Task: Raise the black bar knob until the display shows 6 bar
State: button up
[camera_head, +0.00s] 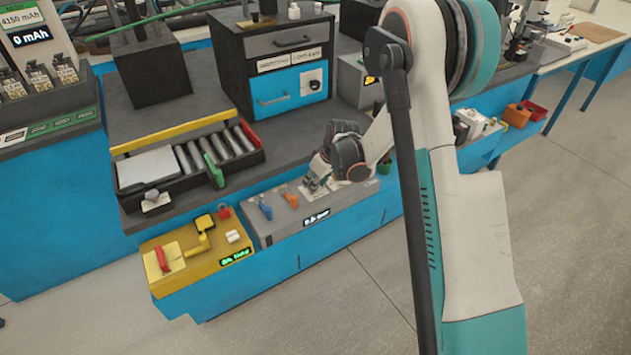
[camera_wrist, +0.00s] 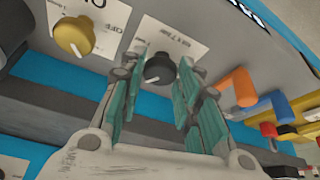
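The black knob (camera_wrist: 158,69), with a white pointer line, sits on the grey panel in front of a white label with small print reading about "MAX 7 bar". My gripper (camera_wrist: 164,68) points at it with its teal fingers apart, one on each side; I cannot tell whether they touch it. In the head view my gripper (camera_head: 315,184) is low over the grey panel, and it hides the knob. The display (camera_head: 316,217) on the panel's front is dark with white characters, too small to read surely.
A yellow knob (camera_wrist: 74,37) by an OFF label is left of the black knob. An orange lever (camera_head: 290,199) and a blue lever (camera_head: 265,208) stand beside my gripper. A yellow panel (camera_head: 195,256) is at front left.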

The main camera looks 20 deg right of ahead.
jog(key=shift+m, duration=0.4)
jog(key=shift+a+m+h+b, duration=0.15)
jog(key=shift+m+h+b, duration=0.35)
jog(key=shift+m, duration=0.5)
jog(key=m+h, duration=0.1)
jog(key=m, duration=0.2)
jog(key=shift+a+m+t+b, duration=0.15)
jog(key=shift+m+t+b, duration=0.2)
jog(key=shift+m+t, duration=0.05)
jog(key=m+h, duration=0.1)
jog(key=m, duration=0.1)
jog(key=m+h, duration=0.1)
jog(key=m, duration=0.2)
jog(key=shift+a+g+b, duration=0.1)
jog(key=shift+g+b, duration=0.2)
jog(key=shift+b, duration=0.05)
jog(key=shift+m, duration=0.3)
jog(key=o, duration=1)
jog(key=shift+o, duration=0.2)
